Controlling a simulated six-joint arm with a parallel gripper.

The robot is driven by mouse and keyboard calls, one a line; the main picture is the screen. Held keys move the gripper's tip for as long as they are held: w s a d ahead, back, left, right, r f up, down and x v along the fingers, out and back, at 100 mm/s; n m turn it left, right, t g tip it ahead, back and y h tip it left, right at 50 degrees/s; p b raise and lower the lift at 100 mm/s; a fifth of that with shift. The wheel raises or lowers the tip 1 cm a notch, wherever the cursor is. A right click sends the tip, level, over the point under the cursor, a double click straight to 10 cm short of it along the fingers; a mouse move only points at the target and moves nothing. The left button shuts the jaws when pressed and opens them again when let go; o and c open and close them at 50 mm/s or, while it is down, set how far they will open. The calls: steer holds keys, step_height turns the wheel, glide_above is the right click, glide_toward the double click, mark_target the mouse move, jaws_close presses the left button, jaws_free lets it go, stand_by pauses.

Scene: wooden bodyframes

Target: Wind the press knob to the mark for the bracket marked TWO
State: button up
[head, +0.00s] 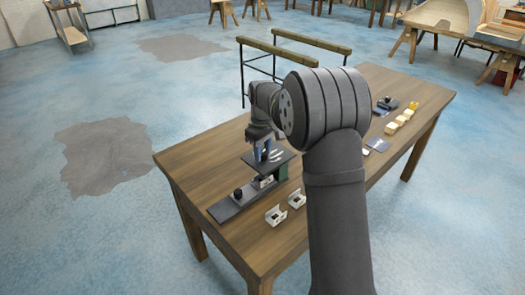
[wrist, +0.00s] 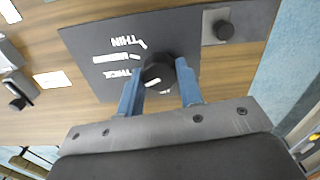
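In the wrist view a black round knob (wrist: 158,74) with a white pointer line stands on a dark plate (wrist: 84,38). White labels THIN, a middle one too blurred to read surely, and THICK (wrist: 116,72) lie to its left, with tick marks. The pointer faces lower left, on the THICK side. My gripper (wrist: 160,72) has its blue fingers on either side of the knob; whether they touch it is unclear. In the head view my gripper (head: 264,152) is over the press plate (head: 278,160). Two white brackets (head: 276,214) (head: 297,199) lie in front; their markings are unreadable.
The press base (head: 222,210) carries a second dark knob (head: 237,193), also visible in the wrist view (wrist: 223,30). Blocks (head: 391,128) and a dark device (head: 386,103) sit on the right of the wooden table (head: 190,172). The table's left end is clear.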

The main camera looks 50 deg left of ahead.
mark_target(263, 152)
steer(key=shift+c, duration=1.1)
steer(key=shift+m, duration=1)
steer(key=o, duration=1)
step_height(263, 152, up, 18)
steer(key=shift+f, duration=0.25)
steer(key=shift+f, duration=0.15)
